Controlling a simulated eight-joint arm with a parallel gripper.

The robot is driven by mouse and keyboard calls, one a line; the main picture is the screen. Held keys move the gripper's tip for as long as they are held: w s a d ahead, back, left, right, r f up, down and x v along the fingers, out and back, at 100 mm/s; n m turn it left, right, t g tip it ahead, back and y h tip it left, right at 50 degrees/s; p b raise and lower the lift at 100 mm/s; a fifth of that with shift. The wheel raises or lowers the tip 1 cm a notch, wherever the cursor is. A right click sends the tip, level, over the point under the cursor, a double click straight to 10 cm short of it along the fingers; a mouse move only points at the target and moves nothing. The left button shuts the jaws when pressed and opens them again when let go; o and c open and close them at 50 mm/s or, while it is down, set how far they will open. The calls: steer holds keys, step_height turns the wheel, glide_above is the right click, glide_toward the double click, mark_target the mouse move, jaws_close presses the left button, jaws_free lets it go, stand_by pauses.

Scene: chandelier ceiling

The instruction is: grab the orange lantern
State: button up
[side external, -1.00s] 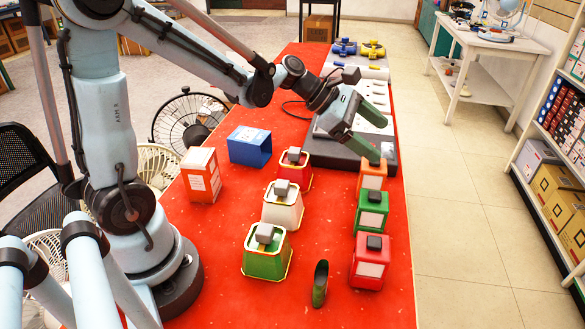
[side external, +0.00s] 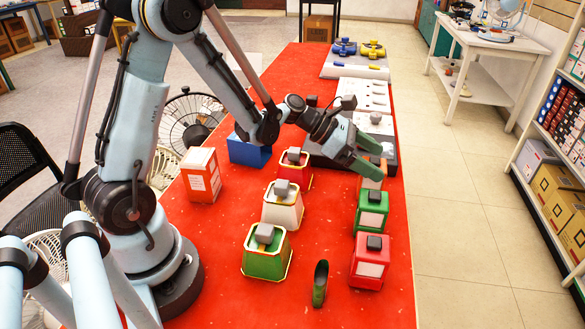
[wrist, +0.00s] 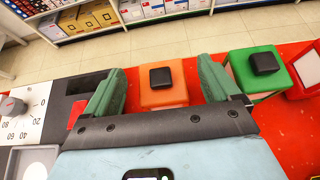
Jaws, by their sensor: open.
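The orange lantern (wrist: 164,94), a boxy lantern with a black knob on top, stands on the red table. In the wrist view it lies between my two green fingers, beyond the palm. In the side view the orange lantern (side external: 371,183) is partly hidden under my gripper (side external: 372,157). My gripper (wrist: 162,88) is open and empty, with one finger to each side of the lantern. I cannot tell how far above it the fingertips are. The green lantern (side external: 371,211) stands close beside the orange one, and it also shows at the right of the wrist view (wrist: 257,72).
Red, white and green tapered lanterns (side external: 283,206) stand in a row to the left. A dark scale-like device (wrist: 62,101) is close beside my left finger in the wrist view.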

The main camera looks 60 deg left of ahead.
steer(key=shift+x, duration=1.55)
steer(key=shift+f, duration=0.1)
jaws_close()
